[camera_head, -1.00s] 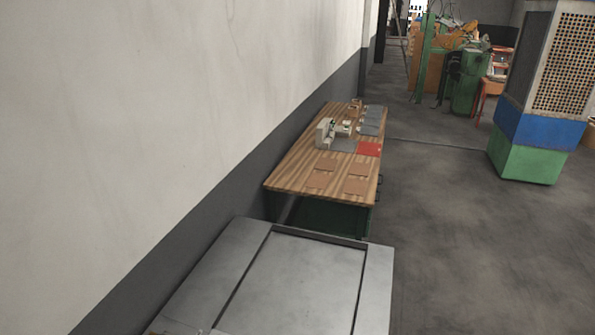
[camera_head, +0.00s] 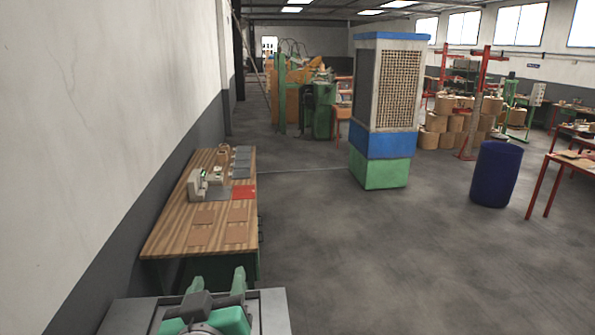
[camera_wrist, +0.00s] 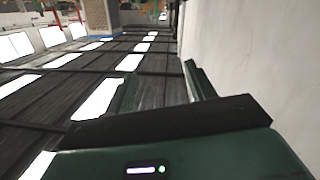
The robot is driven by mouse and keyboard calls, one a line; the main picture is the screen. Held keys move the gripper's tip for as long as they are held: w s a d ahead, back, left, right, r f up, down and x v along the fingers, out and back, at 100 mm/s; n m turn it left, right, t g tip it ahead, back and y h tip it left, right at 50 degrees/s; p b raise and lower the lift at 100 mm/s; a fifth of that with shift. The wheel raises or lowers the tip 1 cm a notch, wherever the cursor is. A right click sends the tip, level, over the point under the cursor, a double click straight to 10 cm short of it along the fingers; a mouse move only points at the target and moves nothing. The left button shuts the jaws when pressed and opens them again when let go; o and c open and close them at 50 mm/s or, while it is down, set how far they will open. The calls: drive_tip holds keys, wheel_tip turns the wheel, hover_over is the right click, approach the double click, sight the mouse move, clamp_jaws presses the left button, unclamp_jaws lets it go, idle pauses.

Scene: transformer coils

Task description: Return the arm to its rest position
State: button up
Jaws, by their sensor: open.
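My gripper (camera_head: 218,278) is at the bottom left of the head view, with two green fingers standing apart. It is open and nothing shows between the fingers. Behind it the arm is cut off by the frame's bottom edge. In the wrist view my gripper (camera_wrist: 158,68) also shows its two fingers apart, against a background of ceiling and bright light panels. The gripper appears in front of the near end of the wooden table (camera_head: 168,232), apart from the things on it.
A small machine (camera_head: 203,186), brown pads (camera_head: 204,216) and a red sheet (camera_head: 243,192) lie on the table. The pale wall (camera_head: 110,80) runs close on the left. A blue-and-green-based tower (camera_head: 381,145) and a blue barrel (camera_head: 496,173) stand right. Floor between is clear.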

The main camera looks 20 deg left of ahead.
drive_tip(key=s+d+r+m+t+h+p, duration=0.1)
drive_tip(key=s+d+r+m+t+h, duration=0.1)
drive_tip(key=d+r, duration=0.6)
drive_tip(key=s+d+r+m+t+h+p, duration=0.1)
drive_tip(key=s+d+r+m+t+h, duration=0.1)
drive_tip(key=d+r, duration=0.6)
drive_tip(key=s+d+r+m+t+h+p, duration=0.1)
drive_tip(key=s+d+r+t, duration=0.4)
drive_tip(key=d, duration=0.6)
wheel_tip(320, 180, up, 3)
drive_tip(key=s+m+h, duration=0.1)
drive_tip(key=s+m, duration=0.1)
drive_tip(key=shift+s+d+r+m+h, duration=0.15)
drive_tip(key=shift+s+r+m+h, duration=0.1)
drive_tip(key=shift+m+h, duration=0.15)
drive_tip(key=shift+f, duration=0.1)
drive_tip(key=shift+c, duration=0.4)
